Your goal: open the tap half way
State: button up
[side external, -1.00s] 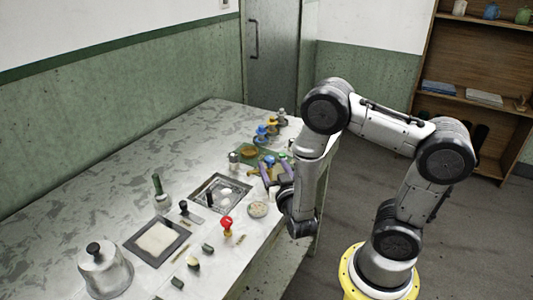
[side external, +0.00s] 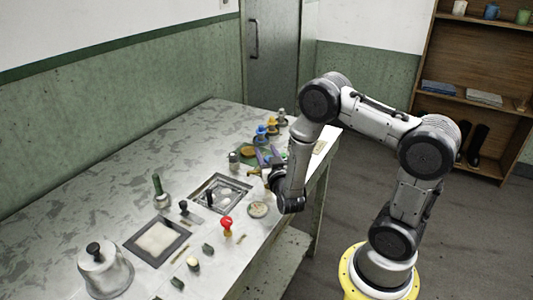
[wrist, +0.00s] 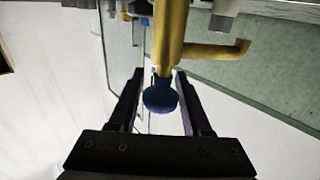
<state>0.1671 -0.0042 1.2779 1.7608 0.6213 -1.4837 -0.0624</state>
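A brass tap (wrist: 170,35) with a side spout and a round dark blue handle (wrist: 160,97) fills the upper middle of the wrist view. My gripper (wrist: 160,73) is open, with one black finger on each side of the handle. A gap shows between the handle and each finger, so it is not gripped. In the side view, my gripper (side external: 270,179) is at the table's right edge, beside a small brass piece that looks like the tap (side external: 254,172). My wrist hides the handle there. I cannot tell how far the tap is turned.
A square sunken basin (side external: 221,192) lies left of my gripper, with a round pale dish (side external: 258,209) and a red-topped tool (side external: 227,223) nearby. Blue (side external: 261,131) and yellow (side external: 272,124) topped items stand behind. A framed panel (side external: 139,255) and metal dome (side external: 106,274) are further left.

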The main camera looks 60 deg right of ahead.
grip_shut()
jog(key=shift+y, duration=0.3)
jog(key=shift+w+a+n+t+y, duration=0.15)
jog(key=shift+a+n+t+y, duration=0.2)
jog(key=shift+n+t+y, duration=0.95)
jog(key=shift+w+a+n+t+y, duration=0.1)
jog(key=shift+a+n+t+y, duration=0.3)
jog(key=shift+n+y, duration=1.75)
jog(key=shift+w+a+n+t+y, duration=0.25)
jog(key=shift+n+t+y, duration=0.7)
jog(key=shift+y, duration=1.5)
jog(key=shift+s+a, duration=0.1)
jog(key=shift+o, duration=2)
grip_release()
